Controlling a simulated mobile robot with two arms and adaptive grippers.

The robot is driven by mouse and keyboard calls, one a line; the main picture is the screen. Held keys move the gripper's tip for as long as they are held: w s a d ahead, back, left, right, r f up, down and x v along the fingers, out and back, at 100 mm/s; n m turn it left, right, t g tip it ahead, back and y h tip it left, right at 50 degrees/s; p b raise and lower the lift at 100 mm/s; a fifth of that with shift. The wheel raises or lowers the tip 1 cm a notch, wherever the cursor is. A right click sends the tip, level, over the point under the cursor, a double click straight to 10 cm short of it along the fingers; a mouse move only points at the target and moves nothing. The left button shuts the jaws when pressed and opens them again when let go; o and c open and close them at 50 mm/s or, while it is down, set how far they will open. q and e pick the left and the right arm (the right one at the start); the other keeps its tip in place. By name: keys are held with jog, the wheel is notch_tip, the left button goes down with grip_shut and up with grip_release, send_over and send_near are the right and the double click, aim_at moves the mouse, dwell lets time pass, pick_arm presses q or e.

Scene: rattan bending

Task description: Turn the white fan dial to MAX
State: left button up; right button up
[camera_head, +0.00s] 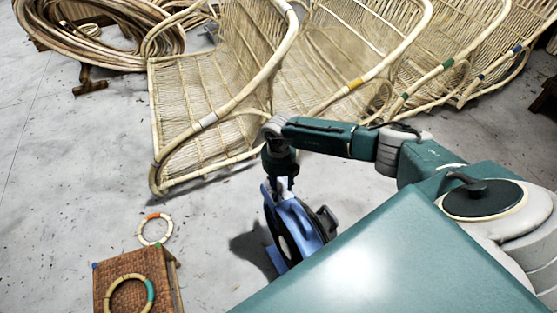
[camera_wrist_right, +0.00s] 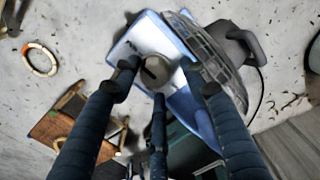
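The fan (camera_head: 303,222) is a blue unit with a dark round grille, standing on the floor below my right arm in the head view. In the right wrist view its blue body (camera_wrist_right: 187,104) carries a pale panel with a round, off-white dial (camera_wrist_right: 157,71) that has a dark slot. MAX markings are not readable. My right gripper (camera_head: 281,187) points down at the top of the fan. In the wrist view the right gripper's fingers (camera_wrist_right: 158,82) are spread around the dial, apparently without gripping it; contact is unclear. My left gripper is not in view.
A woven brown box (camera_head: 172,278) with one ring (camera_head: 151,290) on it stands at lower left; another ring (camera_head: 167,232) lies behind it. Rattan chair frames (camera_head: 205,120) and coiled rattan (camera_head: 100,45) fill the back.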

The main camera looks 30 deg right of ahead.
aim_at(279, 187)
jog(key=shift+w+r, duration=0.1)
jog(key=shift+r, duration=0.2)
notch_tip(279, 187, up, 11)
jog(key=shift+r, duration=0.2)
dwell(0.5)
